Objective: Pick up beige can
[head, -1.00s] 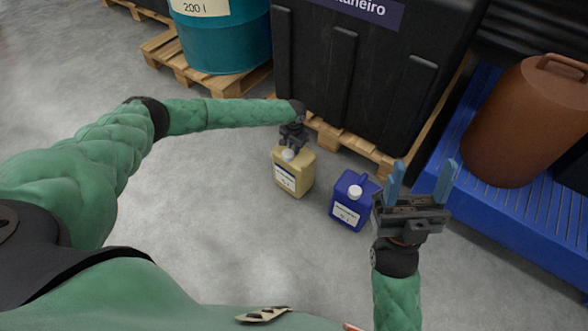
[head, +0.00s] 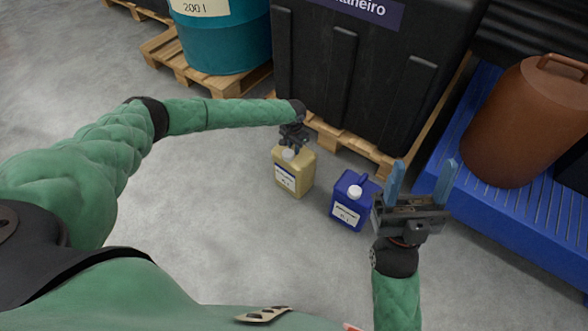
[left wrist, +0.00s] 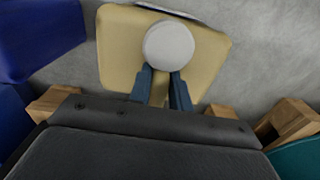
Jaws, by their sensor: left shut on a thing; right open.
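The beige can (head: 294,172) has a white cap and a white label, and it stands upright on or just above the grey floor; I cannot tell which. My left gripper (head: 292,145) is over its top and shut on it. In the left wrist view the beige can (left wrist: 120,62) fills the upper middle, and the fingers of my left gripper (left wrist: 162,88) close in beside the white cap.
A blue can (head: 352,200) with a white cap stands just right of the beige can. Behind are a black tank (head: 370,75) on a wooden pallet and a teal drum (head: 222,40). A brown container (head: 527,120) stands on a blue platform (head: 470,195). Floor at left is clear.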

